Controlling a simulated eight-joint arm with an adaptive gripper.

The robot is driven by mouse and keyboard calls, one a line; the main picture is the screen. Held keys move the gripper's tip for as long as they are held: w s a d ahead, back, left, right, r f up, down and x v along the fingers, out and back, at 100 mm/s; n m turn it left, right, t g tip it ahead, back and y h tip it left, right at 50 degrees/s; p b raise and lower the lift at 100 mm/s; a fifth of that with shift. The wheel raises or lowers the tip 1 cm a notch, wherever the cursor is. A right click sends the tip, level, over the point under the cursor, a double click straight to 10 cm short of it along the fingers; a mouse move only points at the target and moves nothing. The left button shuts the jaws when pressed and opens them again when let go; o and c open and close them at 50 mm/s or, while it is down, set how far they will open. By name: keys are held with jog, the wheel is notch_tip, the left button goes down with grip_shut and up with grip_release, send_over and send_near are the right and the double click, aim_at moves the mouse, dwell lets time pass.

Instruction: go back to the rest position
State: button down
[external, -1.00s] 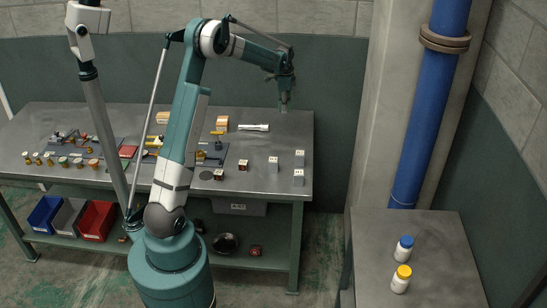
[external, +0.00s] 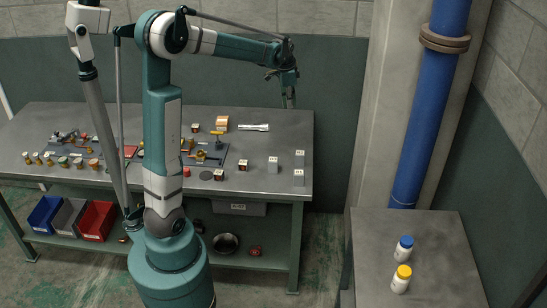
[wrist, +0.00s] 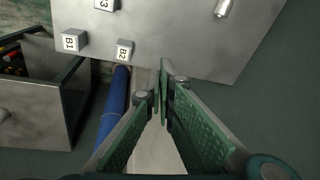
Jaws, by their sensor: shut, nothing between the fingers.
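My gripper (external: 290,98) hangs at the end of my arm, in the air near the back right corner of the steel workbench (external: 285,130). In the wrist view my gripper (wrist: 163,92) has its green-padded fingers together at the tips, with nothing between them. It appears apart from the bench and its objects. My upper arm stands nearly upright, and the forearm reaches to the right.
Small labelled blocks (external: 272,163) stand on the bench's right part; one marked B2 (wrist: 124,50) shows in the wrist view. A silver tool (external: 254,127) lies at the back. A blue pipe (external: 430,110) and a side table (external: 440,270) with two bottles stand right.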

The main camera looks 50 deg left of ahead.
jog(key=s+d+r+n+t, duration=0.1)
jog(key=s+d+r, duration=0.2)
jog(key=s+d, duration=0.45)
jog(key=s+d+r+n+t, duration=0.1)
jog(key=s+d+r+n, duration=0.15)
jog(key=s+d, duration=0.45)
jog(key=s+d+f+n+t, duration=0.1)
jog(key=s+d+f, duration=0.1)
jog(key=s, duration=0.7)
jog(key=s+d+f+n+t, duration=0.1)
jog(key=s+d+f, duration=0.2)
jog(key=s, duration=0.7)
jog(key=shift+d+t+h, duration=0.3)
jog(key=shift+d+t, duration=0.1)
jog(key=shift+d, duration=0.85)
jog(key=shift+s+n, duration=0.1)
jog(key=shift+n, duration=0.15)
dwell(3.1)
